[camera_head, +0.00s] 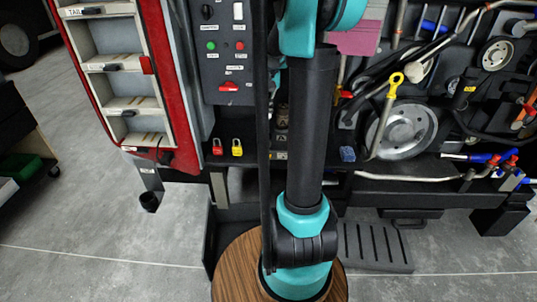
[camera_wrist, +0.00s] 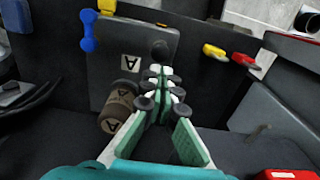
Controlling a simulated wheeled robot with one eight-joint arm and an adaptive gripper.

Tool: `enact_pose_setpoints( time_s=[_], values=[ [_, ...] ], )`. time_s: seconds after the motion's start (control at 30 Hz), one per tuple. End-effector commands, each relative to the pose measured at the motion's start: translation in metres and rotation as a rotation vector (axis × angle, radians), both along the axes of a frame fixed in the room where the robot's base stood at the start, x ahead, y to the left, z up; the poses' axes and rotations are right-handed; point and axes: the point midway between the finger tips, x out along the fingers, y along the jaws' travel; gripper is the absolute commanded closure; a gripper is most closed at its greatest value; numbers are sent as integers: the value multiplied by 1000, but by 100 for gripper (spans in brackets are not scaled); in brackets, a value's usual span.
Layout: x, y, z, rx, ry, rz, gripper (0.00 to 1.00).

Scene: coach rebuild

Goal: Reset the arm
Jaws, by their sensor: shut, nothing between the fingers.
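My gripper (camera_wrist: 160,80) shows in the wrist view, its white and green fingers together at the tips with nothing between them. A brown cylinder (camera_wrist: 118,107) labelled A is close to the left of the fingers. A dark grey panel (camera_wrist: 135,48) with an A label stands behind them. Whether the fingers touch either one I cannot tell. In the head view my teal and black arm rises through the middle, and the gripper is not visible there.
The head view shows a control panel (camera_head: 224,52), a red-framed shelf (camera_head: 112,75), red (camera_head: 217,147) and yellow (camera_head: 237,147) padlocks, and a pulley wheel (camera_head: 405,130) among engine parts. Grey floor (camera_head: 100,230) is open at the lower left. A blue piece (camera_wrist: 88,30) shows in the wrist view.

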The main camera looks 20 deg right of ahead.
Motion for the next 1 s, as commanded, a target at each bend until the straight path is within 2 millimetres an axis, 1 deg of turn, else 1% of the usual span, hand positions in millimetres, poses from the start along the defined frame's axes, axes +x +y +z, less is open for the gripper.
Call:
enact_pose_setpoints(
  time_s=[0.43,0.5,0.57,0.67,0.77,0.8,0.87,0.9,1.0],
  values=[
    [0,0,1,0,-1,1,100],
    [-3,3,0,-1,-6,7,100],
    [-11,8,-3,-3,-17,21,100],
    [-33,23,-13,-10,-55,63,100],
    [-66,43,-29,-21,-113,124,100],
    [-81,51,-37,-26,-137,151,100],
    [-103,62,-48,-33,-174,191,100],
    [-117,68,-56,-37,-198,217,100],
    [-152,83,-76,-49,-256,278,100]
  ],
)
